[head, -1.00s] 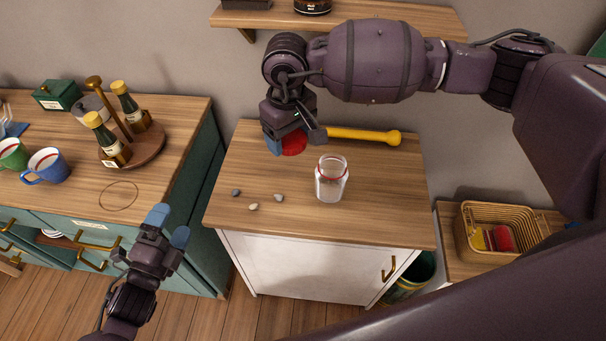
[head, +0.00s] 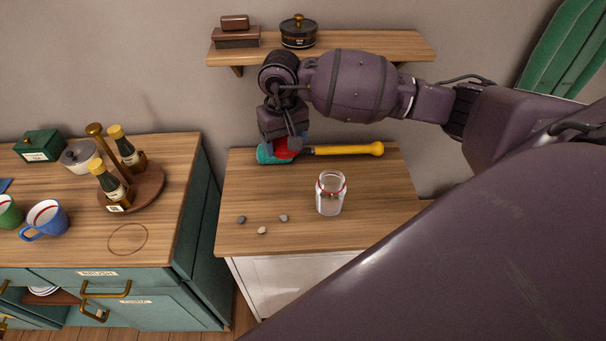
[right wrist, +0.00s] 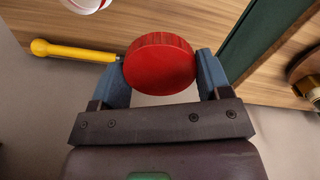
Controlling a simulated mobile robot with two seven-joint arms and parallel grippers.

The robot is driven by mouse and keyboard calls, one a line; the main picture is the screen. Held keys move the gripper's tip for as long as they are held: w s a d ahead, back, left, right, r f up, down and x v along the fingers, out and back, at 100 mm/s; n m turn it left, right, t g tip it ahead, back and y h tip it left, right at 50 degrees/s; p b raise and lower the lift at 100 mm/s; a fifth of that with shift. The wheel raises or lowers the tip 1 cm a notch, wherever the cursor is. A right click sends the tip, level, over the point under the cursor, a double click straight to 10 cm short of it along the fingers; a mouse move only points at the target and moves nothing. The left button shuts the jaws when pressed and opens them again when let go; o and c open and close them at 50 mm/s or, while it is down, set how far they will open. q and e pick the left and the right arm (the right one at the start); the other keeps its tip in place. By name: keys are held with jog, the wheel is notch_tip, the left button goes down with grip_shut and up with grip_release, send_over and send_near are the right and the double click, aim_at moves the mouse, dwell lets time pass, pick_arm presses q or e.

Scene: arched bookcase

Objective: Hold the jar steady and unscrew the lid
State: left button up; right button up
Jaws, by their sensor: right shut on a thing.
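The clear glass jar (head: 330,198) stands upright and open on the wooden top of the white cabinet, with a red band near its neck. Its edge also shows at the top left of the right wrist view (right wrist: 88,4). My right gripper (right wrist: 162,66) is shut on the round red lid (right wrist: 160,62), its two blue fingers at opposite sides. In the head view the lid (head: 286,149) is behind and left of the jar, clear of it, partly hidden by the gripper. My left gripper is not in view, and nothing I see holds the jar.
Several pebbles (head: 262,230) lie front left of the jar. A shelf (head: 350,46) is above; a teal counter (head: 150,255) stands left. The cabinet top's right side is free.

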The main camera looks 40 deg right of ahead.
jog(key=p, duration=0.1)
send_over(289, 201)
notch_tip(289, 201, down, 15)
jog(key=shift+r, duration=0.1)
jog(key=shift+w+f, duration=0.1)
jog(key=shift+f, duration=2.4)
jog(key=shift+f, duration=0.15)
jog(key=o, duration=1)
